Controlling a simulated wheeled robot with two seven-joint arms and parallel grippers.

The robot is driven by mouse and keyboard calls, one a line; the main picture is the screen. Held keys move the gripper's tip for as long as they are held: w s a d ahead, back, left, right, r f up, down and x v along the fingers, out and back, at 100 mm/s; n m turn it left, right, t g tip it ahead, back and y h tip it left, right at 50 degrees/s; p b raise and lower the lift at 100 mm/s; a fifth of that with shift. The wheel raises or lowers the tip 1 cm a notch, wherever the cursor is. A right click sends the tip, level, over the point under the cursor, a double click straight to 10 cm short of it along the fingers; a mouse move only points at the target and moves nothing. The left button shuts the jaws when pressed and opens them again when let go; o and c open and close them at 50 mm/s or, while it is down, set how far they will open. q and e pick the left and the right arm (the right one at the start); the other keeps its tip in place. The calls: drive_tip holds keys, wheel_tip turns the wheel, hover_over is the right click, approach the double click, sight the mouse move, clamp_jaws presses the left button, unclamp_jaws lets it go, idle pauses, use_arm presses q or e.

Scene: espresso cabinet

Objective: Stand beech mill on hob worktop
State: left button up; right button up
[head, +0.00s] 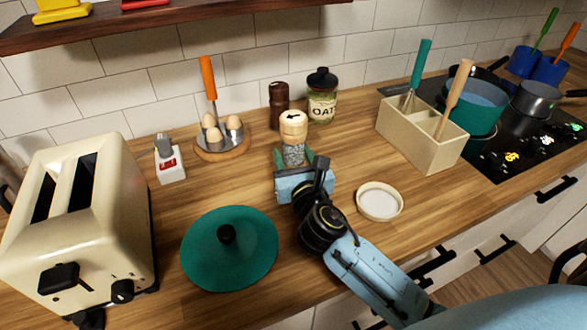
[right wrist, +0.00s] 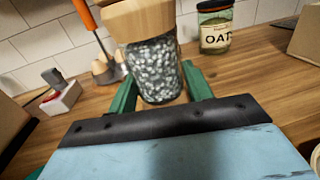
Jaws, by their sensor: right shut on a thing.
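The beech mill (head: 293,125), with a pale wooden top and a clear body of dark and light grains, stands upright between the green fingers of my right gripper (head: 298,162). In the right wrist view the mill (right wrist: 156,68) shows close up, with the right gripper (right wrist: 158,80) shut on its clear body. I cannot tell whether its base touches the wood. The wooden worktop (head: 350,160) runs along the wall to the black hob (head: 512,165) at the right. My left gripper is not in view.
A dark mill (head: 278,104) and an oats jar (head: 322,98) stand behind. An egg holder (head: 221,150) is at left, a utensil box (head: 420,140) at right. A green lid (head: 229,262), toaster (head: 80,220) and pale round dish (head: 380,201) lie nearer. Pots occupy the hob.

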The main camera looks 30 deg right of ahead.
drive_tip(key=shift+f+b, duration=0.3)
drive_tip(key=shift+f, duration=0.75)
drive_tip(key=o, duration=1.3)
drive_tip(key=shift+f, duration=0.1)
drive_tip(key=shift+r, duration=0.2)
drive_tip(key=v, duration=1.2)
